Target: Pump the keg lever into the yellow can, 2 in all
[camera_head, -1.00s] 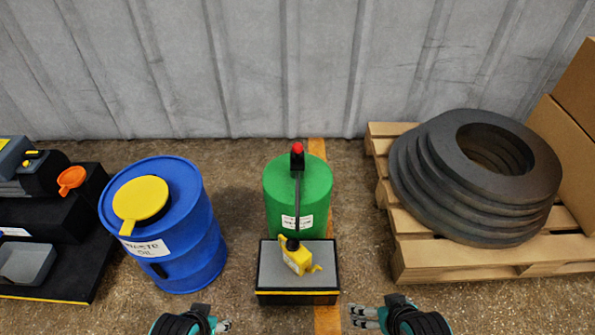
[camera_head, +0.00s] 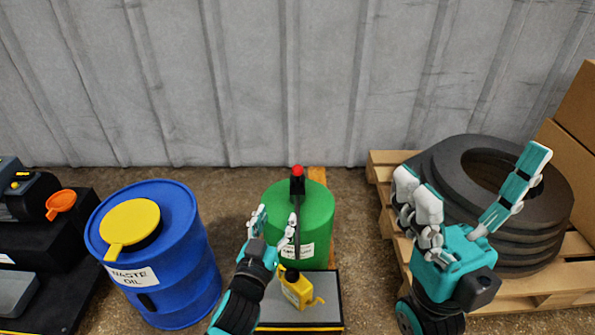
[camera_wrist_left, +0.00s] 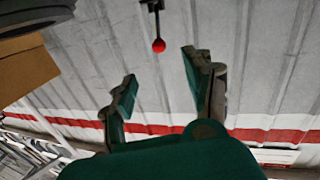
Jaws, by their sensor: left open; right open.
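The green keg (camera_head: 316,213) stands against the back wall, with a lever topped by a red knob (camera_head: 297,171) and a dark spout tube running down its front. The yellow can (camera_head: 298,290) stands on a grey-topped platform in front of the keg, below the spout. My left gripper (camera_head: 275,220) is open and empty, in front of the keg's left side and above the can. In the left wrist view the red knob (camera_wrist_left: 158,45) shows beyond my open fingers, not between them. My right gripper (camera_head: 470,195) is open and empty, raised in front of the pallet.
A blue waste oil drum (camera_head: 185,265) with a yellow funnel lid (camera_head: 131,224) stands to the left. A wooden pallet (camera_head: 392,228) bears stacked dark rings (camera_head: 545,190) at right.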

